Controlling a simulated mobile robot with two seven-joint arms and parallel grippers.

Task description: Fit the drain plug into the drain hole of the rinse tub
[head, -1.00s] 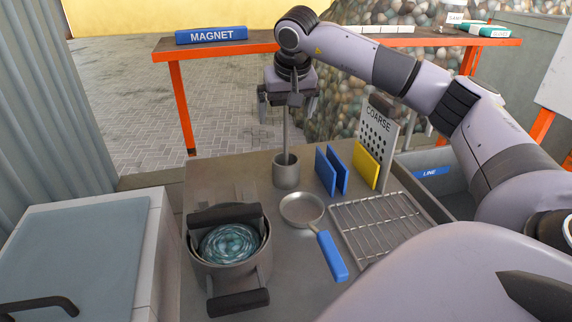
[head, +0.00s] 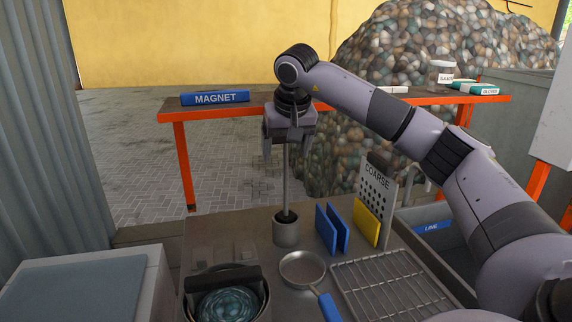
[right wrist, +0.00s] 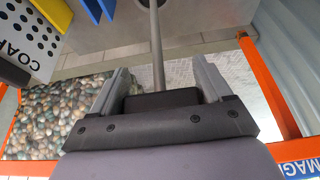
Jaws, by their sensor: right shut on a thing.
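My right gripper (head: 288,138) is shut on an upright thin grey rod (head: 286,180) with a dark round end (head: 286,216). This may be the drain plug; I cannot tell for certain. The dark end sits at the mouth of a metal cup (head: 286,235). In the right wrist view the rod (right wrist: 157,45) rises between the two fingers (right wrist: 160,88). A round grey pot (head: 262,306) with dark handles and swirly teal contents stands at the lower left; I cannot tell whether it is the rinse tub. No drain hole shows. My left gripper is out of view.
A pan (head: 302,269) with a blue handle and a wire rack (head: 385,288) lie right of the cup. Blue boards (head: 331,228), a yellow board (head: 367,222) and a COARSE panel (head: 377,186) stand behind. A grey basin (head: 408,222) is at right. An orange-framed bench (head: 180,165) crosses behind.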

